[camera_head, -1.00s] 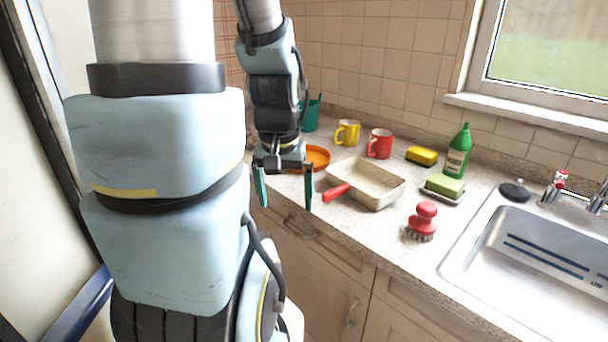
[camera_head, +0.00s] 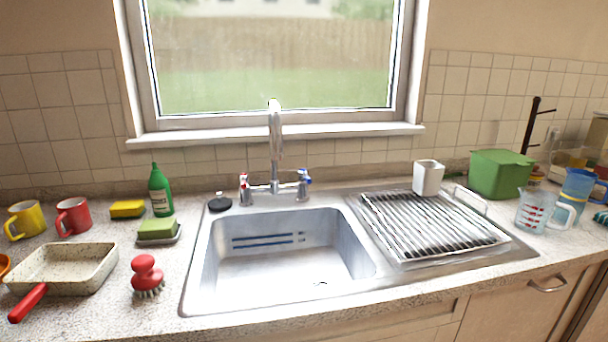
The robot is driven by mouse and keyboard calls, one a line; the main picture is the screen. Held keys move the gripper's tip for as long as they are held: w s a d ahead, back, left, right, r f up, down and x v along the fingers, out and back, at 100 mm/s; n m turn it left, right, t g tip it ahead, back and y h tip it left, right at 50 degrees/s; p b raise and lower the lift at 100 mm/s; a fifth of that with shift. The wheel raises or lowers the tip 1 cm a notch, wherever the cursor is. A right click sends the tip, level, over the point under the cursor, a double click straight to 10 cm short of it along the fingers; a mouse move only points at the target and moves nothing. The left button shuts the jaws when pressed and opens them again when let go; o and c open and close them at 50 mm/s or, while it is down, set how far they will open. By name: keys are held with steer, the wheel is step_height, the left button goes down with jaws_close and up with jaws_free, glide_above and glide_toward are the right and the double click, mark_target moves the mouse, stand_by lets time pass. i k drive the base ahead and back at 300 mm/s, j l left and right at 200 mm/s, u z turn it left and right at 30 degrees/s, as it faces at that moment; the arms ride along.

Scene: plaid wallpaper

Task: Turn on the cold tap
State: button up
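The cold tap (camera_head: 304,184) has a blue-marked handle and stands at the right of the tall chrome spout (camera_head: 275,145), behind the sink. The hot tap (camera_head: 244,188), marked red, stands to the left of the spout. No water shows coming from the spout. The steel sink basin (camera_head: 285,282) below is empty. My gripper is out of this view, so its place relative to the cold tap cannot be seen.
A drying rack (camera_head: 430,228) lies right of the basin, with a white cup (camera_head: 428,177) behind it. A red-handled pan (camera_head: 62,268), scrub brush (camera_head: 146,275) and green bottle (camera_head: 160,190) stand left. A measuring jug (camera_head: 540,210) and green box (camera_head: 500,173) stand right.

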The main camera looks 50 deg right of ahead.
mark_target(303, 174)
steer(key=k+l, duration=0.15)
steer(key=l, duration=0.2)
steer(key=k+l, duration=0.15)
steer(key=l, duration=0.15)
steer(key=k+l, duration=0.15)
steer(key=l, duration=0.2)
steer(key=k+l, duration=0.15)
steer(key=l, duration=0.2)
steer(key=k+l, duration=0.15)
steer(key=l, duration=0.15)
